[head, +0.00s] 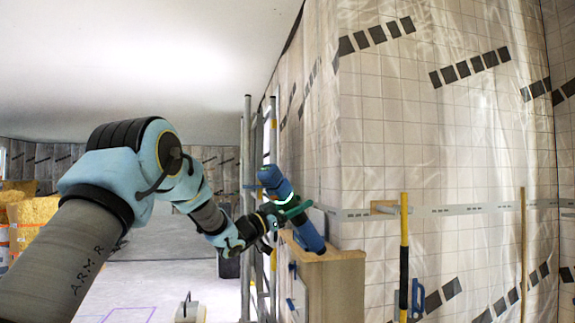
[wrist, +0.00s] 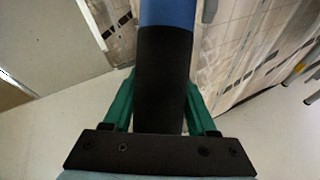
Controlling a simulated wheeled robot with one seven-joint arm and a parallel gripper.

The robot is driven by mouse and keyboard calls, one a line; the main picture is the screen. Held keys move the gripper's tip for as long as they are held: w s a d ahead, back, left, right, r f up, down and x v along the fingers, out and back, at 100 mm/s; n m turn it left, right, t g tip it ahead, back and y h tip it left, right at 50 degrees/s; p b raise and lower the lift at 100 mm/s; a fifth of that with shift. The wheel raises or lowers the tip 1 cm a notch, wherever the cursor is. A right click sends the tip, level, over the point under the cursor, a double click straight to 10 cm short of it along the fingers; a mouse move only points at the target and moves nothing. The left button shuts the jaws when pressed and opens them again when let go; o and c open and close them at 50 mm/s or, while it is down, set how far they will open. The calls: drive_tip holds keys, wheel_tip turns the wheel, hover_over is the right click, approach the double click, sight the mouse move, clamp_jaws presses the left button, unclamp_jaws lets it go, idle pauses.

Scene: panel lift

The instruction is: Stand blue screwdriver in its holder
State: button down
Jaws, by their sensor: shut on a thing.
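The blue screwdriver (head: 309,236) is in my gripper (head: 297,210), a thick blue body with a dark part and a pale ring. It is tilted, its upper end leaning left and its lower end just over the wooden cabinet top in the head view. I cannot tell whether it touches the wood. In the wrist view, the screwdriver (wrist: 163,75) runs up the middle, black near the jaws and blue beyond. My green fingers (wrist: 160,105) are shut on its black part from both sides. I cannot make out the holder for certain.
The wooden cabinet (head: 335,285) stands against the panelled wall (head: 440,150). A metal scaffold frame (head: 246,200) is behind my gripper. A yellow-black pole (head: 404,250) and a blue clamp-like thing (head: 417,298) are to the right. Open floor lies at the left.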

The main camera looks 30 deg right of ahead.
drive_tip(key=s+a+f+m+g+y+b, duration=0.1)
drive_tip(key=s+f, duration=0.5)
drive_tip(key=f, duration=1)
drive_tip(key=s+a+f+m+g+y+b, duration=0.1)
drive_tip(key=s+f+y, duration=0.5)
drive_tip(key=f, duration=1)
drive_tip(key=s+a+f+m+g+y+b, duration=0.1)
drive_tip(key=s+a+f+m+g+y, duration=0.2)
drive_tip(key=f, duration=1.3)
drive_tip(key=shift+s+a+f+g+y+b, duration=0.15)
drive_tip(key=shift+s+a+g+y+b, duration=0.25)
drive_tip(key=shift+s+a+g, duration=1.05)
wheel_tip(320, 180, down, 6)
drive_tip(key=s+b, duration=0.1)
drive_tip(key=b, duration=0.2)
drive_tip(key=shift+s+d, duration=0.3)
drive_tip(key=shift+d, duration=0.15)
idle(0.7)
